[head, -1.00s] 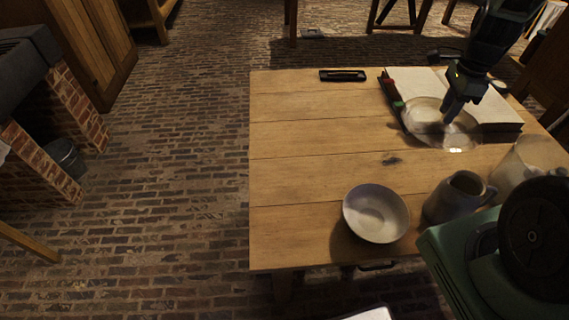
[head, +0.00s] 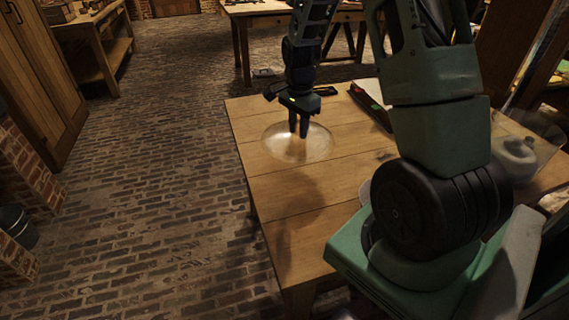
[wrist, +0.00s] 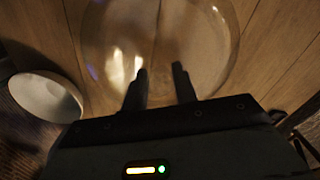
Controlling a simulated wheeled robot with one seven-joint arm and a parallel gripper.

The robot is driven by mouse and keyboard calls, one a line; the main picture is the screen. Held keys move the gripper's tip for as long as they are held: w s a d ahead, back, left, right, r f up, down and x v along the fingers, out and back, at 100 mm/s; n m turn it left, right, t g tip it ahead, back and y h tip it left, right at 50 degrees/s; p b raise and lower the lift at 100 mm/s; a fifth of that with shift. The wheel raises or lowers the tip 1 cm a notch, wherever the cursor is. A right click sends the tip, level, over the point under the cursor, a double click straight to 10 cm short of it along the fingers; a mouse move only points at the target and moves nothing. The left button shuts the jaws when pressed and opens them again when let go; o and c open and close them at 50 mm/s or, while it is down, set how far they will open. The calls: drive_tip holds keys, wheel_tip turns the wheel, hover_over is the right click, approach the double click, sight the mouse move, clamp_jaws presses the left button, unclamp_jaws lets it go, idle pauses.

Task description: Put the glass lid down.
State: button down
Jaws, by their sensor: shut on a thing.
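The clear round glass lid (head: 275,147) is over bare planks at the far left part of the wooden table, lying flat. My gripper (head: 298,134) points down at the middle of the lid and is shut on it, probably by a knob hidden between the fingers. In the wrist view the lid (wrist: 205,45) spreads wide beyond my fingertips (wrist: 160,70). I cannot tell whether its rim touches the table or is slightly above it.
A pale bowl (wrist: 45,97) shows left in the wrist view. A glass jar (head: 520,155) stands at the table's right. A dark red-edged book (head: 371,106) is partly behind my arm. The table (head: 270,185) is bare around the lid.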

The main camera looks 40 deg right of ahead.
wheel_tip(320, 180, down, 8)
drive_tip(key=shift+f, duration=0.2)
idle(0.3)
drive_tip(key=shift+f, duration=0.2)
drive_tip(key=c, duration=1.1)
unclamp_jaws()
drive_tip(key=shift+r, duration=0.15)
